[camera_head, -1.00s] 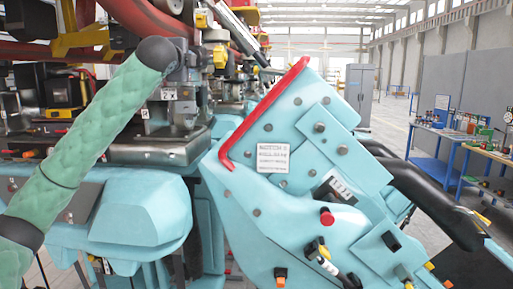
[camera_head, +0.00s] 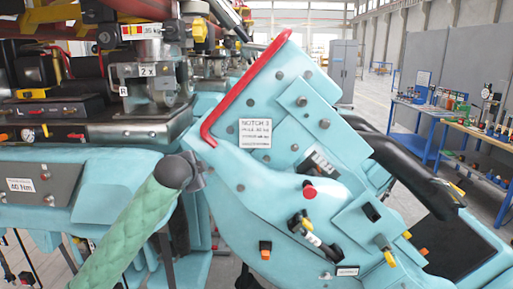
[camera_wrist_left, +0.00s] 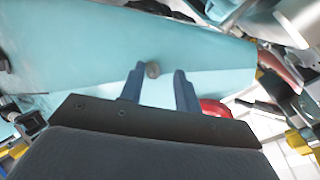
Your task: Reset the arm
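My left arm, in a green quilted sleeve, comes up from the lower left in the head view. Its gripper (camera_head: 198,172) is small there and lies in front of the left edge of the light-blue coaster car (camera_head: 235,190). In the left wrist view the two dark-blue fingers (camera_wrist_left: 160,82) stand apart with nothing held between them. A round grey bolt (camera_wrist_left: 152,70) on the light-blue panel (camera_wrist_left: 110,45) shows between the fingertips. I cannot tell whether the fingers touch the panel. My right gripper is in neither view.
A red bar (camera_head: 240,92) edges the car's panel, above a white "NOTCH" label (camera_head: 255,133). A red knob (camera_head: 309,192) and small levers sit lower. Machinery with dark boxes stands left. A blue workbench (camera_head: 415,120) and open floor lie to the right.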

